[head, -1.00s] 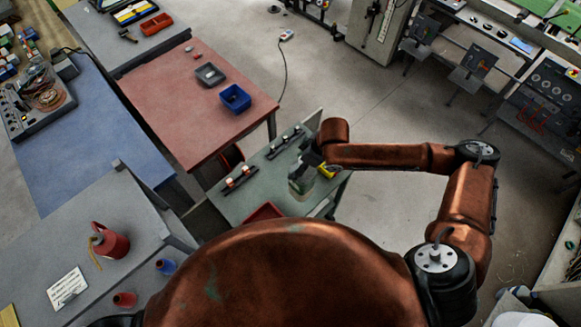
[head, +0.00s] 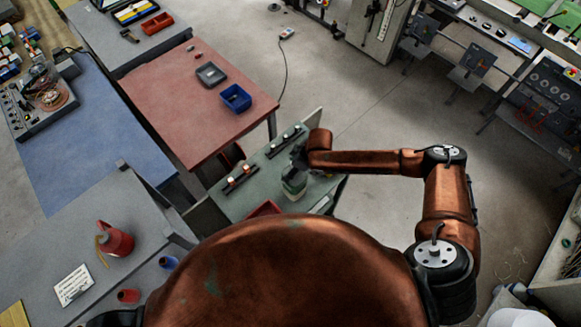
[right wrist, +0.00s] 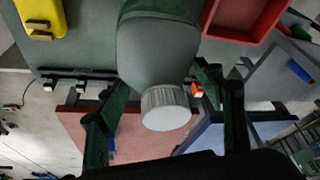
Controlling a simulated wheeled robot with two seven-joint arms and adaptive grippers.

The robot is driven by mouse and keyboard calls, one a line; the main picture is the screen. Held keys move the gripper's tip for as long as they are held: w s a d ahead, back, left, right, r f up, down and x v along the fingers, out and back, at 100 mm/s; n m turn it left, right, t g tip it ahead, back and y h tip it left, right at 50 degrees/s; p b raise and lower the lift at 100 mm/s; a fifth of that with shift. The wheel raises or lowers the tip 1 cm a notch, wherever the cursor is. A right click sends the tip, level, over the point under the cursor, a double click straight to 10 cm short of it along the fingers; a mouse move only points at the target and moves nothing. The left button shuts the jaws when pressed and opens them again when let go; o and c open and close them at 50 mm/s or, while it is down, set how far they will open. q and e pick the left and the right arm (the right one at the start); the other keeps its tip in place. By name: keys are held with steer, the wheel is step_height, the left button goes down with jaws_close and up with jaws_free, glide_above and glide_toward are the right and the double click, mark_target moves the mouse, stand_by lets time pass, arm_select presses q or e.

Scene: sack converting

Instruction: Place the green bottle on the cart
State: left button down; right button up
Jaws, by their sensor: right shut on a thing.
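The green bottle (head: 293,183) is over the green-topped cart (head: 227,205) in the head view. In the right wrist view the bottle (right wrist: 158,48) has a dull green body and a white ribbed cap (right wrist: 165,108) towards the camera. My right gripper (head: 299,160) is shut on it, with dark green fingers on both sides of the bottle in the right wrist view (right wrist: 163,95). The bottle's base is hidden, so I cannot tell whether it touches the cart top. My left gripper is not in view.
The cart carries black racks with small items (head: 241,179), a red tray (head: 265,209) and a yellow item (right wrist: 40,18). A red table (head: 180,95) with a blue bin (head: 235,98) stands behind. A grey bench (head: 145,215) is at the left. Floor to the right is clear.

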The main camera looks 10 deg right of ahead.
steer(key=shift+w+r, duration=0.1)
steer(key=o, duration=2.1)
steer(key=shift+c, duration=0.2)
steer(key=b+v, duration=0.2)
steer(key=v, duration=1)
steer(key=shift+b, duration=0.3)
